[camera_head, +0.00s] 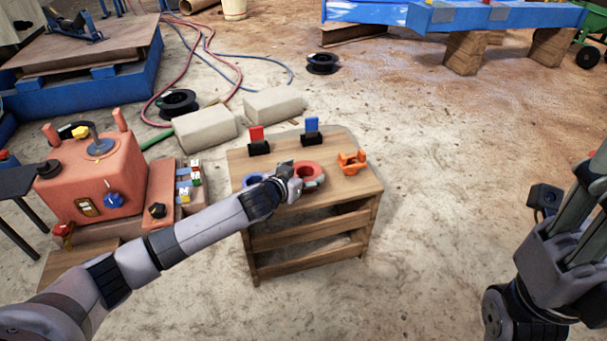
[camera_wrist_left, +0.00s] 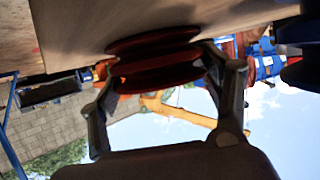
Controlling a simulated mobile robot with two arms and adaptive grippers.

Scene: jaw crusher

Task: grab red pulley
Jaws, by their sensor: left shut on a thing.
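The red pulley (camera_head: 311,173) is on the small wooden table (camera_head: 331,188), towards the middle of its top. My left gripper (camera_head: 292,181) reaches in from the left and is shut on it. In the left wrist view, the grooved red pulley (camera_wrist_left: 155,62) sits between the two fingers (camera_wrist_left: 165,85), close against the wooden surface. In the head view, my gripper covers part of the pulley's left side. My right arm is at the right edge, away from the table; its fingertips cannot be made out.
A blue pulley (camera_head: 253,179) lies left of my gripper, and an orange part (camera_head: 352,162) lies to the right. Red (camera_head: 257,134) and blue (camera_head: 311,125) upright markers stand at the table's back edge. A red control box (camera_head: 92,185) stands left. Floor right of the table is clear.

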